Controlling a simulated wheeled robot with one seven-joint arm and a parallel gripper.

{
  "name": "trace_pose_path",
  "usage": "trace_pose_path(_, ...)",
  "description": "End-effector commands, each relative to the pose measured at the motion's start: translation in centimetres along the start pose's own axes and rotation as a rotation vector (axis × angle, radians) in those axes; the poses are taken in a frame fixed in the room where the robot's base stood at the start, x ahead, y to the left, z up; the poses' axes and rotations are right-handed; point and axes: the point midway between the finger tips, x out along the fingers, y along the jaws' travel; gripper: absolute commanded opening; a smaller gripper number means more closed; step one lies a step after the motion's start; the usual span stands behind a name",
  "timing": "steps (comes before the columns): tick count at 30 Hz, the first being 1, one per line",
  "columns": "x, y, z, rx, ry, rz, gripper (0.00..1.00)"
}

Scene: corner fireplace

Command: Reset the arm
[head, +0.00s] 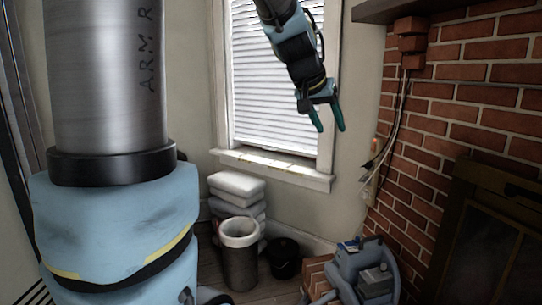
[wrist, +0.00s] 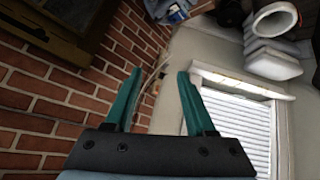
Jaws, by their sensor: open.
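My gripper (head: 329,117) hangs in the air in front of the window (head: 272,82) in the head view, its two green fingers pointing down. The fingers are apart and nothing is between them. In the wrist view my gripper (wrist: 157,88) also shows open and empty, with the brick wall and pale wall behind it. The wrist view looks upside down, with the window (wrist: 240,125) at the lower right. My arm comes in from the top of the head view.
The brick fireplace wall (head: 432,135) and dark mantel (head: 400,8) are on the right. A lined bin (head: 240,268), stacked white bags (head: 236,187), a black bucket (head: 286,258) and a blue-grey machine (head: 365,275) stand on the floor below. The air around my gripper looks clear.

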Motion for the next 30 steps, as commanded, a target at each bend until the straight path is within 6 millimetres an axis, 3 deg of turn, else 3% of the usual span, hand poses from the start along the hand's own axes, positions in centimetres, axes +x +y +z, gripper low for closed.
trace_pose_path(1, 1.0, -2.5, 3.1, -0.040, -0.058, -0.044, 0.55)
trace_pose_path(6, 2.5, -8.8, 13.6, -0.167, -0.240, -0.172, 0.55)
trace_pose_path(12, 1.9, -12.7, 24.7, -0.287, -0.417, -0.279, 0.55)
trace_pose_path(15, 1.3, -13.4, 28.1, -0.320, -0.471, -0.307, 0.55)
trace_pose_path(20, 0.8, -13.7, 30.3, -0.344, -0.506, -0.324, 0.55)
trace_pose_path(30, 0.8, -13.7, 30.3, -0.343, -0.505, -0.324, 0.55)
